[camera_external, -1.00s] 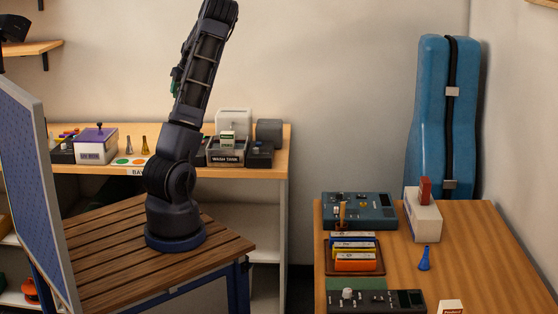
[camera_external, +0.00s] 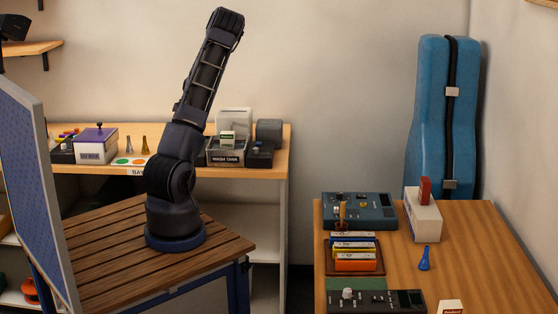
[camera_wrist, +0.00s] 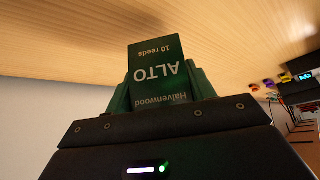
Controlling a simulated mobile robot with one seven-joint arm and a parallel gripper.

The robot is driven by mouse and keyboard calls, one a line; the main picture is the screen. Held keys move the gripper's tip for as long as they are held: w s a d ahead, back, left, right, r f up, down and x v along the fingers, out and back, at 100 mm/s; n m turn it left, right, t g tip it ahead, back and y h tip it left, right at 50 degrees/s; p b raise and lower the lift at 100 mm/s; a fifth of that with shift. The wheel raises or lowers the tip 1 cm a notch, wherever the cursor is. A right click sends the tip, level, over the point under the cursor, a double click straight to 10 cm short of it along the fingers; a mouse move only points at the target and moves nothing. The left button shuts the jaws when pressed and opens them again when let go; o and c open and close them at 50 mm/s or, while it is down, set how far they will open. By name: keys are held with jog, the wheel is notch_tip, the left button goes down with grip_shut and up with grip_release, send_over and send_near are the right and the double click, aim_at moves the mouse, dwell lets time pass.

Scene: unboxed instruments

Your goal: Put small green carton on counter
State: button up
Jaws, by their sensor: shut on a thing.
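A small dark green carton (camera_wrist: 157,62) with white lettering, "Halvenwood ALTO 10 reeds", shows upside down in the wrist view. My gripper (camera_wrist: 160,88), with green fingers on either side of the carton, is shut on it. A wooden surface (camera_wrist: 70,40) fills the upper part of that view beyond the carton; the gap between them is hard to judge. In the external view my gripper and the carton are hidden behind my raised arm. The wooden counter (camera_external: 280,150) runs along the back wall behind my arm.
On the counter stand a purple-lidded box (camera_external: 97,147), small cones, a dark wash tank (camera_external: 225,155) holding a white-and-green box, and grey devices. The right table (camera_external: 490,260) carries instruments, a card rack and a blue cone (camera_external: 425,258). A blue case (camera_external: 440,110) stands behind it.

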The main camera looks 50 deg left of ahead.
jog(key=shift+f, duration=1.7)
jog(key=shift+f, duration=0.1)
jog(key=o, duration=1)
jog(key=v, duration=1.2)
